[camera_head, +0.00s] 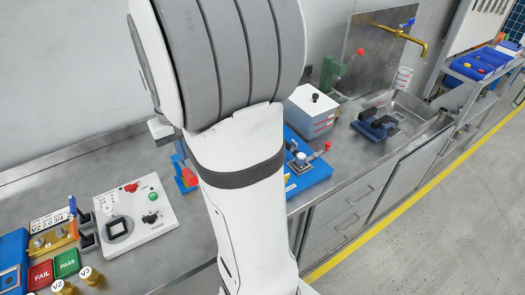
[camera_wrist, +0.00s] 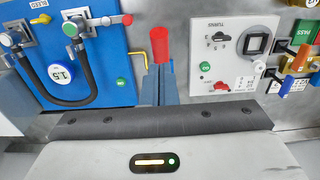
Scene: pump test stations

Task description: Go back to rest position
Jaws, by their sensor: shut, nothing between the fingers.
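The panel also shows in the wrist view at the right (camera_wrist: 211,72), and the blue board at the left (camera_wrist: 108,69). My gripper appears apart from both.
The steel bench (camera_head: 94,171) runs along the wall. FAIL (camera_head: 41,276) and PASS (camera_head: 66,262) blocks lie at the lower left. Floor (camera_head: 440,230) is clear.

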